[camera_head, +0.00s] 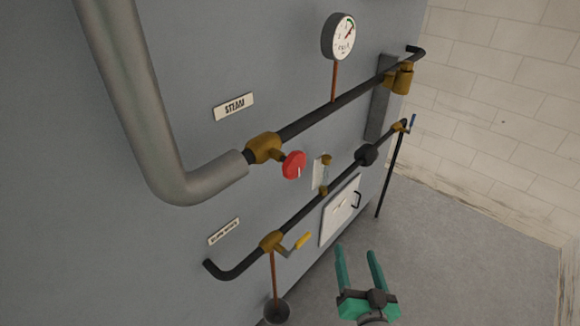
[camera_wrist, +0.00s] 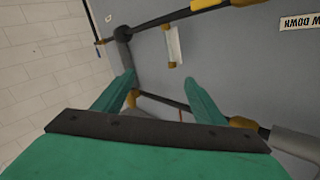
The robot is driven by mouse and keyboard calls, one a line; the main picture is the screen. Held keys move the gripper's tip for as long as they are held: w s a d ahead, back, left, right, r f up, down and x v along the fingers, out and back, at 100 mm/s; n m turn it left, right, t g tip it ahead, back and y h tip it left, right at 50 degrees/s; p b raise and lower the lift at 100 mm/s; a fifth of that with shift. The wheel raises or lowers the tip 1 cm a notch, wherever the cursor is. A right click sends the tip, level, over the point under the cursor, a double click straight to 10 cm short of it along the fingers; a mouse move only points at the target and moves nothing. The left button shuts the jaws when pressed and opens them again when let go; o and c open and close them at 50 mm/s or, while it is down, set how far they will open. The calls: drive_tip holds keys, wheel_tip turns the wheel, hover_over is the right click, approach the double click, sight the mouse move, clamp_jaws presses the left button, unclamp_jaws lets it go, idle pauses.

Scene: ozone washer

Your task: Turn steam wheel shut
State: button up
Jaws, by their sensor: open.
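The red steam wheel (camera_head: 294,165) sits on a brass valve (camera_head: 264,148) in the upper black pipe, below the STEAM label (camera_head: 234,106) in the head view. My gripper (camera_head: 357,251) is at the lower right of that view, below and right of the wheel and apart from it. Its two green fingers are spread and empty. In the wrist view my gripper (camera_wrist: 160,80) points toward the grey wall, with nothing between the fingers. I cannot make out the red wheel in the wrist view.
A lower black pipe has a brass valve with a yellow handle (camera_head: 303,241). A white hatch (camera_head: 340,211), a pressure gauge (camera_head: 339,37) and a thick grey pipe (camera_head: 150,130) are on the panel. Floor (camera_head: 470,230) at right is clear.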

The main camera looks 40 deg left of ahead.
drive_tip(key=a+r+n+g+y, duration=0.2)
drive_tip(key=a+r+n+y, duration=0.15)
drive_tip(key=r, duration=0.35)
drive_tip(key=a+r+n+g+y, duration=0.2)
drive_tip(key=r+n+g, duration=0.15)
drive_tip(key=r, duration=0.35)
drive_tip(key=n+g+y, duration=0.2)
drive_tip(key=n+g, duration=0.5)
drive_tip(key=n, duration=0.2)
approach(299, 167)
drive_tip(key=a, duration=0.2)
drive_tip(key=shift+t+h, duration=0.25)
drive_tip(key=a, duration=1)
drive_tip(key=shift+w+a+r, duration=0.15)
drive_tip(key=shift+w+r, duration=0.05)
drive_tip(key=shift+w, duration=0.15)
drive_tip(key=c, duration=1)
